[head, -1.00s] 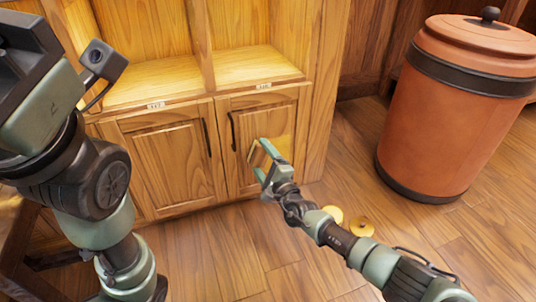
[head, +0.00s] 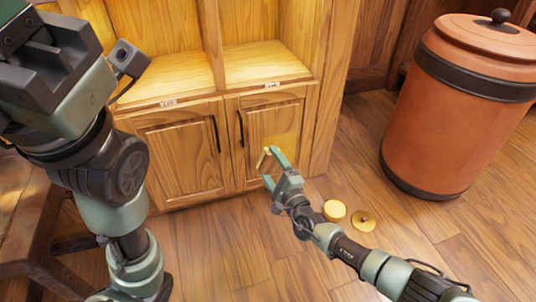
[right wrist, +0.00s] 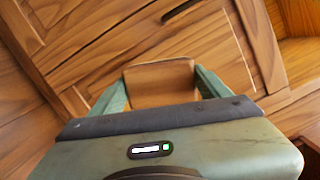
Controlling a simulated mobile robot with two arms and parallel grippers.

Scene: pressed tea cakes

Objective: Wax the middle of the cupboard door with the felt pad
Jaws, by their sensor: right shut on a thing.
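The cupboard has two wooden doors with dark handles. The right door (head: 284,119) faces my right gripper (head: 272,163), and a yellowish patch shows on its panel beside the gripper. My right gripper is shut on the tan felt pad (head: 264,160), in front of the lower part of this door. In the right wrist view the pad (right wrist: 160,80) sits between both fingers, with door wood behind it. I cannot tell whether the pad touches the door.
A round yellow tin (head: 334,210) and a yellow lid with a knob (head: 362,221) lie on the floor right of my right gripper. A large terracotta jar (head: 445,130) stands at the right. Open shelves (head: 262,62) are above the doors.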

